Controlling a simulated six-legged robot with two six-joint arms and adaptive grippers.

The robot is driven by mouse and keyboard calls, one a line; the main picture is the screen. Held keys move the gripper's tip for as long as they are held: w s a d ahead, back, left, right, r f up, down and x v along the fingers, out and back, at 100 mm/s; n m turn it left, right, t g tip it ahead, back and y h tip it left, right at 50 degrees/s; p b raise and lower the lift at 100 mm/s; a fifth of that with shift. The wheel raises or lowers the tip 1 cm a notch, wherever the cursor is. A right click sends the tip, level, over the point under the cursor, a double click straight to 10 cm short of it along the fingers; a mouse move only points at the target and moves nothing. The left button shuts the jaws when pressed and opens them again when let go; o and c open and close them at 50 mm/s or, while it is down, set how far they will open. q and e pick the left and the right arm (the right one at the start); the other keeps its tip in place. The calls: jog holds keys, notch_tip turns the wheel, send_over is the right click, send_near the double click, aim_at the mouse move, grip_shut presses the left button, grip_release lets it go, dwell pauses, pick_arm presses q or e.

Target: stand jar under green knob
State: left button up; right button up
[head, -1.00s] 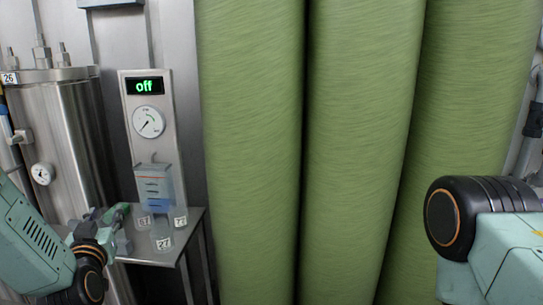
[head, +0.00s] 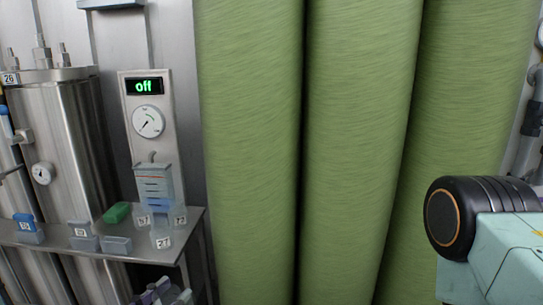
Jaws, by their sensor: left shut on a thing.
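Several small clear jars with number tags stand close together on the steel shelf (head: 165,257), one of them (head: 161,240) at the front. A larger clear vessel (head: 154,186) with level marks and blue in its lower part stands behind them, below the gauge panel. A green piece (head: 117,213) lies on the shelf left of the jars; I cannot tell whether it is the green knob. My left gripper (head: 163,292) is at the bottom edge, below the shelf's front edge, mostly cut off. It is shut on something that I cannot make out. My right gripper is out of view.
A panel (head: 148,100) shows "off" above a round gauge (head: 148,121). Blue-topped tagged pieces (head: 27,228) and a grey box (head: 116,245) sit on the shelf. A steel cylinder (head: 68,150) stands behind. Big green columns (head: 250,150) fill the middle.

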pick_arm(q)
jog(key=s+f, duration=0.2)
jog(key=f, duration=0.1)
jog(key=shift+s+a, duration=0.15)
jog(key=shift+a, duration=0.05)
jog(key=shift+s+d+f, duration=0.1)
jog(key=shift+s+f, duration=0.05)
